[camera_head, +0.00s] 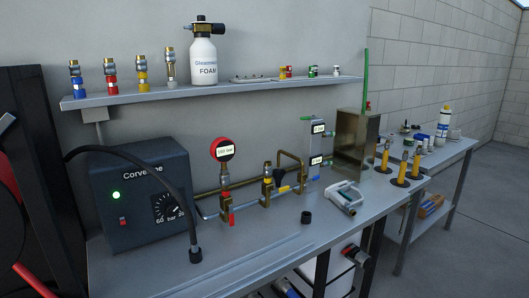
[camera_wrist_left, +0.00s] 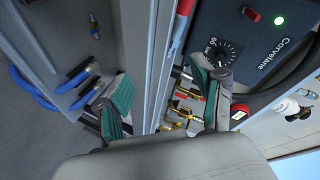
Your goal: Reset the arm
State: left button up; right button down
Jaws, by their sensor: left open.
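My left gripper (camera_wrist_left: 162,90) shows in the left wrist view, with two green-padded fingers spread wide apart. Nothing is between the fingers. The edge of a grey panel or bench passes behind the gap. Neither of my grippers shows in the head view, and my right gripper shows in no view.
The bench (camera_head: 262,262) holds a Corvelane control box (camera_head: 140,195) with a green light, brass piping with a red gauge (camera_head: 222,149), and a metal box (camera_head: 355,140). A wall shelf (camera_head: 215,91) carries fittings and a white foam bottle (camera_head: 203,62). Blue hoses (camera_wrist_left: 32,88) show in the wrist view.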

pick_arm(q)
jog(key=s+d+f+n+g+h, duration=0.1)
jog(key=s+f+n+g+h, duration=0.15)
jog(key=s+f+g, duration=0.65)
jog(key=s+d+f+n+g+h, duration=0.15)
jog(key=s+n, duration=0.25)
jog(key=s, duration=1)
notch_tip(320, 180, down, 27)
jog(key=s, duration=0.2)
jog(key=s+a+f+g, duration=0.1)
jog(key=s+f, duration=0.6)
jog(key=s, duration=0.1)
jog(key=s+a+f+g, duration=0.1)
jog(key=s+a+f, duration=0.1)
jog(key=s+f, duration=0.6)
jog(key=shift+a+f, duration=0.2)
jog(key=shift+a, duration=0.05)
